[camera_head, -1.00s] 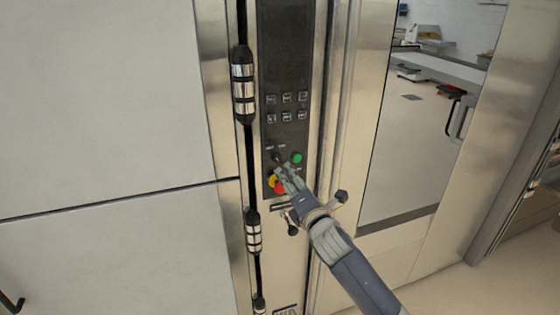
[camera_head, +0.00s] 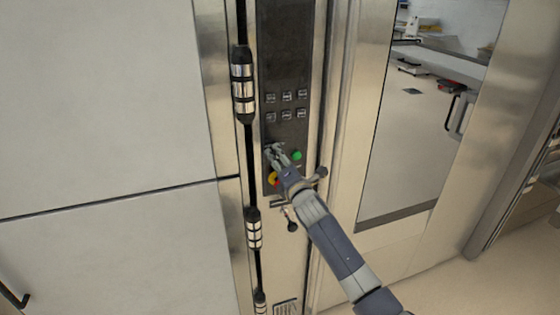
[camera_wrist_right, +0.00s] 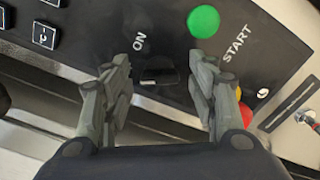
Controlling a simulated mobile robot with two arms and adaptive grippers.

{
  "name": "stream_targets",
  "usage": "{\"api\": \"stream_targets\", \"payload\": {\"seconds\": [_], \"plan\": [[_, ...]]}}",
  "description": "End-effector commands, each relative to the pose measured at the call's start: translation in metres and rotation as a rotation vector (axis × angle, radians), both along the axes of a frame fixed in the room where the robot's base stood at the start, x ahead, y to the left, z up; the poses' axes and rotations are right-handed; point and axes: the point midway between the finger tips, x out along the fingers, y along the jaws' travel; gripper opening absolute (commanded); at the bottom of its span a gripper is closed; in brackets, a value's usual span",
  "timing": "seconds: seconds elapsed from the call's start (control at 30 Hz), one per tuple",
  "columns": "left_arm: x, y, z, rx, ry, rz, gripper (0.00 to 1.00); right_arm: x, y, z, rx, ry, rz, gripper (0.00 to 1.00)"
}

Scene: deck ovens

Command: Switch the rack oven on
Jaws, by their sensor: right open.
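The rack oven's black control panel (camera_head: 287,60) is upright in the head view. My right gripper (camera_head: 274,151) is at its lower part, just left of the round green button (camera_head: 297,155). In the right wrist view my right gripper (camera_wrist_right: 163,68) is open, with a dark switch (camera_wrist_right: 158,75) between its fingers. The word ON is printed beside the switch. The green button (camera_wrist_right: 203,21) is near the word START. I cannot tell whether the fingers touch the switch. A red and yellow button (camera_head: 273,178) is below the gripper, partly hidden. My left gripper is out of view.
Several square keys (camera_head: 287,97) are higher on the panel. A black vertical bar with chrome bands (camera_head: 243,85) runs left of the panel. A door with a tall window (camera_head: 415,130) is on the right. A small lever (camera_head: 321,172) sits beside my right wrist.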

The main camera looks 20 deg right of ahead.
Motion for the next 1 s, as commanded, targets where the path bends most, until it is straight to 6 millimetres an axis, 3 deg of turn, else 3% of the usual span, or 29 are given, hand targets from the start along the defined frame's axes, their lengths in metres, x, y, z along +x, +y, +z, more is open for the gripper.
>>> {"api": "stream_targets", "payload": {"seconds": [0.17, 0.37, 0.73, 1.0], "plan": [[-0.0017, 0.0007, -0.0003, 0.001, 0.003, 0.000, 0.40, -0.0001, 0.0001, -0.0001, 0.000, 0.000, 0.000, 0.53], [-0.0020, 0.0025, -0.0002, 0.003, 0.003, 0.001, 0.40, -0.0002, 0.0001, 0.0000, 0.000, 0.000, 0.000, 0.09], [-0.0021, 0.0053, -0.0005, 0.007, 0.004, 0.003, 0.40, -0.0003, 0.0000, -0.0004, 0.032, 0.001, 0.000, 0.09], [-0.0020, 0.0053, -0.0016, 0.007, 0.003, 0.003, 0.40, -0.0003, 0.0000, -0.0007, 0.186, 0.006, 0.000, 0.09]]}}
